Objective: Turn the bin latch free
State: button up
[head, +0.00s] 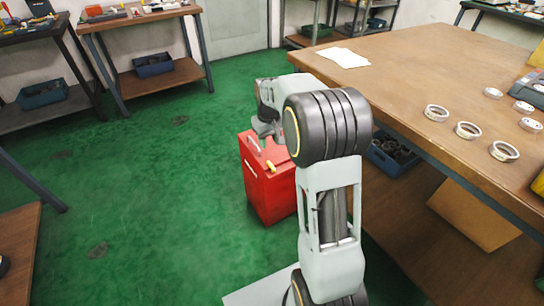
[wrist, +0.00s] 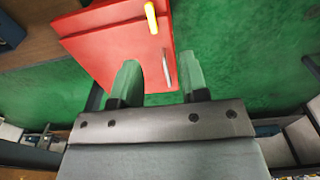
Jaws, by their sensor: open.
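A red bin (head: 270,192) stands on the green floor left of the big workbench, and its red face (wrist: 105,50) fills the upper middle of the wrist view. A short yellow piece (head: 271,166) and a pale metal bar (head: 254,144) are on the bin. In the wrist view the yellow piece (wrist: 151,18) is at the top and the metal bar (wrist: 166,68) is below it. Which one is the latch I cannot tell. My gripper (wrist: 160,58) is open; the metal bar shows between its fingertips, contact unclear. My arm hides part of the bin in the head view.
The wooden workbench (head: 400,75) on the right carries several rings (head: 467,130) and a white paper (head: 345,58). A blue crate (head: 392,158) sits beneath it, close to the bin. Green floor (head: 150,190) is clear to the left.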

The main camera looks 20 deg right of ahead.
aim_at(271, 165)
jog(key=f+b, duration=0.1)
jog(key=f, duration=0.4)
jog(key=w+d+f+b, duration=0.1)
jog(key=f+b, duration=0.1)
jog(key=f, duration=0.2)
jog(key=w+f+b, duration=0.1)
jog(key=f, duration=0.4)
jog(key=shift+w+d+f, duration=0.15)
jog(key=shift+d+f, duration=0.2)
jog(key=shift+d, duration=0.05)
grip_shut()
